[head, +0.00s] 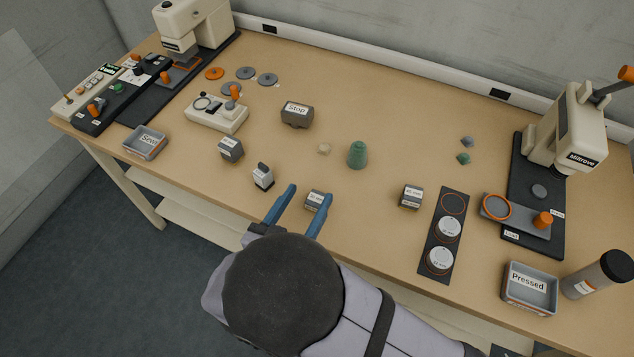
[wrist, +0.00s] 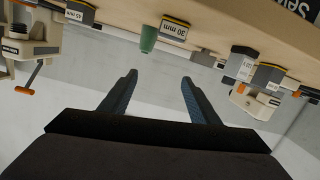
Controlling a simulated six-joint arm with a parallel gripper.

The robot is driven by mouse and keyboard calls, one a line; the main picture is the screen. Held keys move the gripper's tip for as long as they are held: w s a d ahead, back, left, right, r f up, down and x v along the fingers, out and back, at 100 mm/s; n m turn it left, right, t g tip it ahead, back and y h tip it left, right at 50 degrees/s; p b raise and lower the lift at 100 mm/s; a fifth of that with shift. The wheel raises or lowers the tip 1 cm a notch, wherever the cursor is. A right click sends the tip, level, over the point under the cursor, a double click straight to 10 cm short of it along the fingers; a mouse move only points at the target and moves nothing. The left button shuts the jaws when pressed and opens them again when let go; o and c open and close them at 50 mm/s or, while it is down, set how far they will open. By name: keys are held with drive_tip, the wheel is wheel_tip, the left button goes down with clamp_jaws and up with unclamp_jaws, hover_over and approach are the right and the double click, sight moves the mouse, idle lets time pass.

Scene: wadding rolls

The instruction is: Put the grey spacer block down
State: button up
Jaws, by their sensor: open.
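A small grey spacer block (head: 314,198) stands on the table near the front edge, partly behind my right finger in the head view. In the wrist view it is a dark grey block labelled 30 mm (wrist: 174,31), resting on the table beyond the fingertips. My gripper (head: 311,191) has its two blue fingers spread apart. The wrist view shows the open fingers (wrist: 159,76) with nothing between them and a gap to the block. Similar grey blocks stand to the right (head: 411,196) and to the left (head: 230,149).
A dark strip with round places (head: 433,277), a Pressed tray (head: 530,288) and a press (head: 570,130) are at right.

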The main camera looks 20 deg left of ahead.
wheel_tip(320, 180, up, 2)
drive_tip(key=p, duration=0.2)
drive_tip(key=m+g+p, duration=0.2)
drive_tip(key=g, duration=0.1)
approach(314, 203)
drive_tip(key=shift+w+a+f+h, duration=0.15)
drive_tip(key=shift+w+f, duration=0.35)
drive_tip(key=shift+w, duration=0.1)
drive_tip(key=shift+w+a+f+h, duration=0.1)
drive_tip(key=shift+w+f+h, duration=0.05)
drive_tip(key=shift+w+f, duration=0.4)
drive_tip(key=shift+r+p+x, duration=0.15)
drive_tip(key=shift+p+x, duration=0.3)
drive_tip(key=shift+x, duration=0.35)
drive_tip(key=shift+r+p+x, duration=0.2)
drive_tip(key=shift+p+x, duration=0.2)
drive_tip(key=shift+x, duration=0.4)
drive_tip(key=shift+p+x, duration=0.65)
drive_tip(key=shift+x, duration=1.65)
drive_tip(key=shift+d, duration=0.1)
drive_tip(key=shift+c, duration=0.7)
drive_tip(key=c, duration=1.1)
drive_tip(key=shift+r, duration=0.2)
